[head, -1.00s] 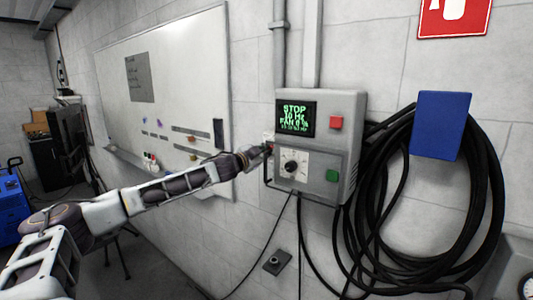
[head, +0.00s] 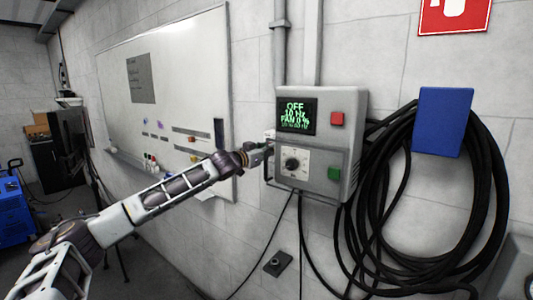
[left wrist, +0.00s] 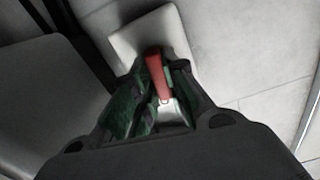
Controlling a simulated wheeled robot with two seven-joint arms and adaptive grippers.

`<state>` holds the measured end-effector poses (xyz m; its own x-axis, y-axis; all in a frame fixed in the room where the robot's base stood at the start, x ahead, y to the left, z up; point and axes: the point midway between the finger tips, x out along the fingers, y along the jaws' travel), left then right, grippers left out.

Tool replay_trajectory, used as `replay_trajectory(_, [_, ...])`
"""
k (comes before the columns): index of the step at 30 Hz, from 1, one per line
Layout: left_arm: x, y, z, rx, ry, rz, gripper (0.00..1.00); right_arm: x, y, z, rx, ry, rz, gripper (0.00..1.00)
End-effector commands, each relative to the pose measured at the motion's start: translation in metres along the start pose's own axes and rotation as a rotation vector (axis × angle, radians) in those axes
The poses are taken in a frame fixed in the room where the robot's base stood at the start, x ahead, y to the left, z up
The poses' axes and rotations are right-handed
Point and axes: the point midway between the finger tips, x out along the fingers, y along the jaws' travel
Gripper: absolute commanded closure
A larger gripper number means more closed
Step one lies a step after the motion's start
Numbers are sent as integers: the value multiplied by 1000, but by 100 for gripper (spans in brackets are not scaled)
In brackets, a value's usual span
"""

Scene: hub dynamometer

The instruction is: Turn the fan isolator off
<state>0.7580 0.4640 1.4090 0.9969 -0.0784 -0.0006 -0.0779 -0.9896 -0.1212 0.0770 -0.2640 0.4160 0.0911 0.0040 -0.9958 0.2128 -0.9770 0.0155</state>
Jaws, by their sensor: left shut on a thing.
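The fan isolator is a small pale plate (left wrist: 150,27) with a red handle (left wrist: 157,76), seen in the left wrist view. In the head view only a pale edge of it (head: 269,134) shows at the left side of the grey control box (head: 348,104). My left gripper (head: 266,147) is at that side of the box. In the left wrist view its dark green fingers (left wrist: 155,92) are shut around the red handle. The handle runs nearly upright in that picture. The box screen (head: 296,116) reads OFF, 10 Hz, FAN 0 %. My right gripper is not in view.
The box front has a dial (head: 292,163), a red button (head: 337,119) and a green button (head: 334,173). Black hose coils (head: 490,200) hang on a blue holder (head: 442,123) at the right. A whiteboard (head: 180,70) is on the wall behind my left arm.

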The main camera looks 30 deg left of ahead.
Motion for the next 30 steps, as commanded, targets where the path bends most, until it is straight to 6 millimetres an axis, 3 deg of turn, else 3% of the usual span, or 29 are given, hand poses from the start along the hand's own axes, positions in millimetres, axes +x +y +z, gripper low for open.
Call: replay_trajectory(30, [0,-6,3,-795,1,-1,100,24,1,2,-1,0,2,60])
